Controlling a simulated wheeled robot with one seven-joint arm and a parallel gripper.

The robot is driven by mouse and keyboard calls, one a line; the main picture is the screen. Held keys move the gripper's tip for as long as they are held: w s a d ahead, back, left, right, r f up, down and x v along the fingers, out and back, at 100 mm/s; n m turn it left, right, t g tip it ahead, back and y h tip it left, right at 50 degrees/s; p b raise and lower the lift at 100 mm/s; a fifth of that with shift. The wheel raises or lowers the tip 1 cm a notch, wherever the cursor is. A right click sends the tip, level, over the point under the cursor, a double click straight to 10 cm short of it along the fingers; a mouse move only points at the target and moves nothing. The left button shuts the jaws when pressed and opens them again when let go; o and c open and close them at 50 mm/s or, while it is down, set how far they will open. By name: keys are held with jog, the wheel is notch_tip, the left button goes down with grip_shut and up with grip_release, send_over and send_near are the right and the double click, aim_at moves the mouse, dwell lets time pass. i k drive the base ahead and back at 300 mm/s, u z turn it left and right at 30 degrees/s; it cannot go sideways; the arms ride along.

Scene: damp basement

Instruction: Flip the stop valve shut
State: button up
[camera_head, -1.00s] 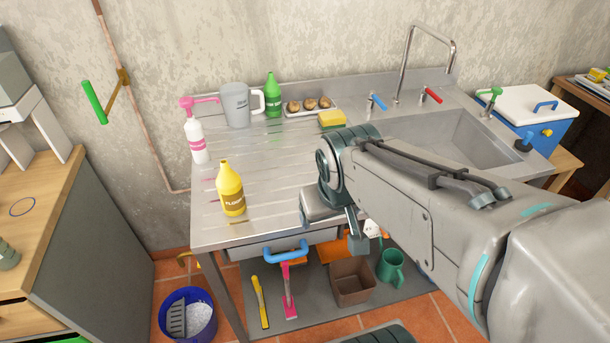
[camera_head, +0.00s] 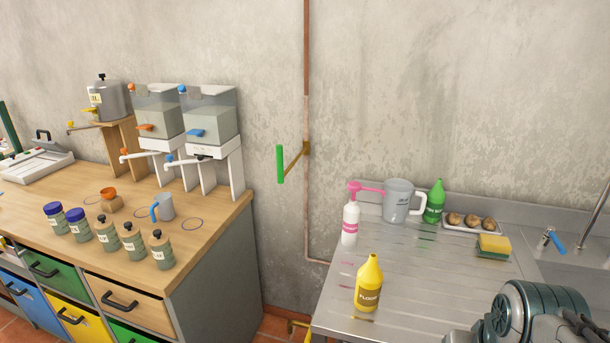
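The stop valve (camera_head: 305,148) sits on a copper pipe that runs down the wall between the wooden counter and the steel sink table. Its green-gripped lever (camera_head: 280,164) stands out from the wall on a brass arm, to the left of the pipe. The green grip hangs roughly upright. Part of my arm shows at the bottom right, over the sink table and well away from the valve. My gripper is outside the picture.
The steel sink table (camera_head: 400,300) holds a yellow bottle (camera_head: 369,284), a pink-topped pump bottle (camera_head: 350,222), a grey jug (camera_head: 398,202) and a green bottle (camera_head: 434,203). The wooden counter (camera_head: 205,225) carries jars and dispensers. Bare wall surrounds the valve.

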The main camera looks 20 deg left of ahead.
aim_at(280, 147)
jog(key=u, duration=0.15)
jog(key=i, duration=0.35)
jog(key=u, duration=0.9)
